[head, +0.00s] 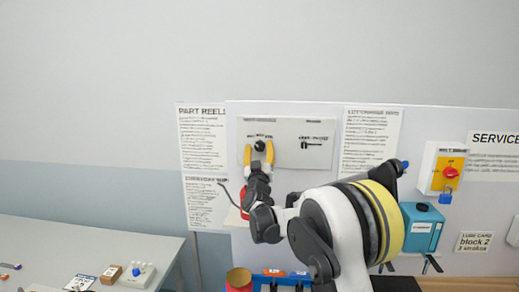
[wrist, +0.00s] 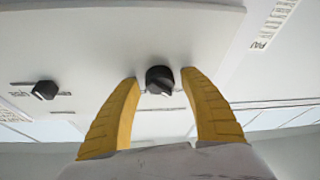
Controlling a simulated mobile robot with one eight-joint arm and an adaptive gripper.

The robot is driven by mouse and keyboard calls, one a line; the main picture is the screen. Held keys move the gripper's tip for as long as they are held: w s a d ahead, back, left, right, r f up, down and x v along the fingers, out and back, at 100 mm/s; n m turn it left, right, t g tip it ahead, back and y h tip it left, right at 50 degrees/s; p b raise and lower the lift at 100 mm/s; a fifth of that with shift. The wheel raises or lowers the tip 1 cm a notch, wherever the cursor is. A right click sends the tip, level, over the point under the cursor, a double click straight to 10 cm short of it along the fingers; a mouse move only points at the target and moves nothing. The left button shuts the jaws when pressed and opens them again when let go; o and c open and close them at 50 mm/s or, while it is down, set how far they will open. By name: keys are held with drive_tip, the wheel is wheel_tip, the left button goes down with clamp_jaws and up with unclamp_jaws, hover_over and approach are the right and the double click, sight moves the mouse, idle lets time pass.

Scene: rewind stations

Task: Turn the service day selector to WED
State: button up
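The selector panel (head: 285,127) is a pale plate on the upright board. A round black knob (head: 260,146) sits on its left part, with small labels above it too small to read. The same knob shows in the wrist view (wrist: 160,79), between my fingertips. My gripper (head: 259,149) has its yellow fingers apart, one on each side of the knob. In the wrist view a narrow gap shows beside the knob; I cannot tell whether either finger touches it. Which day the knob points to cannot be read.
A second black control (head: 304,145) sits right of the knob on the same panel. Printed sheets (head: 203,140) flank it. A red switch on yellow (head: 450,172) with a blue padlock (head: 446,197) and a teal box (head: 422,227) are at right. A grey table (head: 75,240) stands at left.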

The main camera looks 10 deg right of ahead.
drive_tip(key=c, duration=0.9)
drive_tip(key=shift+m, duration=0.4)
drive_tip(key=m+g+h+b, duration=0.1)
drive_tip(key=m+h, duration=0.2)
drive_tip(key=m, duration=0.3)
drive_tip(key=shift+a+b, duration=0.1)
drive_tip(key=shift+b, duration=0.25)
drive_tip(key=shift+m+g+h, duration=0.5)
drive_tip(key=shift+m+h, duration=0.2)
drive_tip(key=shift+m, duration=0.8)
drive_tip(key=shift+m+g+h, duration=0.5)
drive_tip(key=shift+m+h, duration=0.2)
drive_tip(key=shift+m, duration=0.8)
drive_tip(key=o, duration=1.2)
